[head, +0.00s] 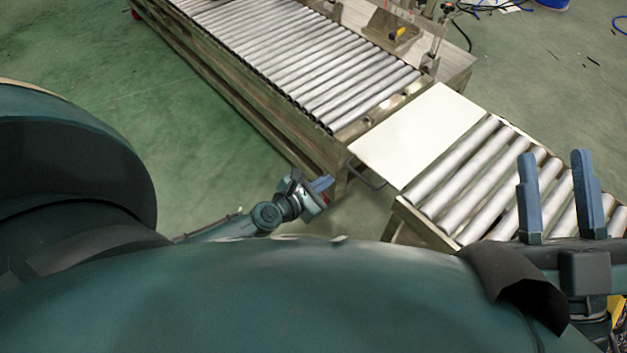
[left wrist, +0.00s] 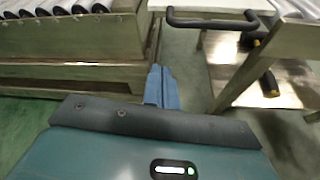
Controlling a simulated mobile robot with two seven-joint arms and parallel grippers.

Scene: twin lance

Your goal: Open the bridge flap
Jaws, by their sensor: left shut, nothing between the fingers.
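The bridge flap is a flat cream panel (head: 420,137) lying level across the gap between two roller conveyors. A dark bent bar handle (head: 366,175) sticks out below its near left edge. In the left wrist view the handle (left wrist: 210,23) is at the top, right of centre. My left gripper (head: 322,185) is shut and empty, to the left of the handle and apart from it. Its blue fingers (left wrist: 161,88) are together in the left wrist view, below and left of the handle. My right gripper (head: 558,195) is open and empty, in front of the near conveyor's rollers.
The short roller conveyor (head: 462,180) is at the right. Green floor (head: 200,165) is open at the left.

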